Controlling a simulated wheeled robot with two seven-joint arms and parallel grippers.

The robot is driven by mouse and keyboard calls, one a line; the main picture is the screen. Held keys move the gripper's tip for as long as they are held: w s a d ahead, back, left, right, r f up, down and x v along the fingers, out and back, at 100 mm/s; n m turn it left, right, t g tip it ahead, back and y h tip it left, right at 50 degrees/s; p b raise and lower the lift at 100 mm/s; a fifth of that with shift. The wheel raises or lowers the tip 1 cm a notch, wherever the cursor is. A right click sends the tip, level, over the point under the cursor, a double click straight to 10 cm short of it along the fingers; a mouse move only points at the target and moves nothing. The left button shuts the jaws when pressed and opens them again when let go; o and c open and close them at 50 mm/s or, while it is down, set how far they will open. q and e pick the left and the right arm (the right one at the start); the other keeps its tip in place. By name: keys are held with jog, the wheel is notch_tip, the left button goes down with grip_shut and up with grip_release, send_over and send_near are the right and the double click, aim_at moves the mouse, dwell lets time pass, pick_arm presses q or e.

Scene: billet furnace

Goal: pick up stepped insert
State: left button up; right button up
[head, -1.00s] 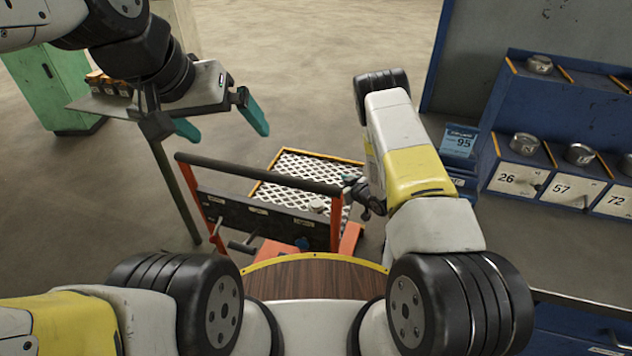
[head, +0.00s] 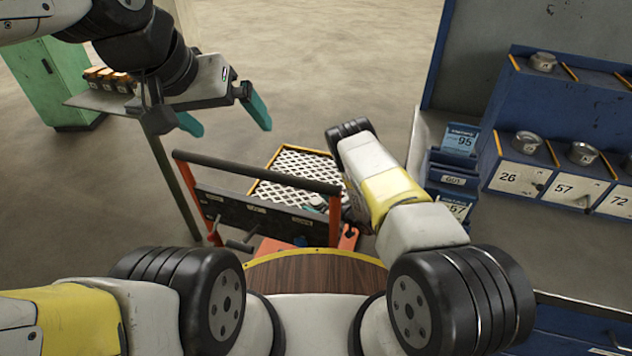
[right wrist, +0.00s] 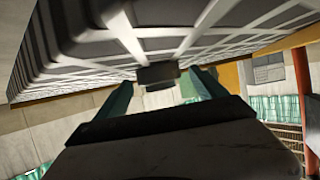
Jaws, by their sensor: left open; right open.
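A small grey piece, which may be the stepped insert (head: 316,201), shows at the near right part of the white lattice tray (head: 287,163), partly hidden by the cart's rail and my right gripper. In the right wrist view, a dark stepped-looking block (right wrist: 158,76) sits between and beyond the teal fingers, by the lattice surface; I cannot tell if they touch it. My right gripper (right wrist: 163,80) is open with nothing clearly held. My left gripper (head: 228,115) is open and empty, high at the upper left, away from the tray.
The orange-framed cart has a dark handle rail (head: 255,172) in front of the tray. A blue rack (head: 560,130) with numbered bins and metal rings stands on the right bench. A green cabinet (head: 62,85) and a shelf with orange pieces (head: 108,79) are left. The floor behind is clear.

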jog(key=shift+w+a+f, duration=0.2)
jog(key=shift+w+a, duration=0.15)
jog(key=c, duration=1.8)
jog(key=shift+r, duration=0.1)
grip_shut()
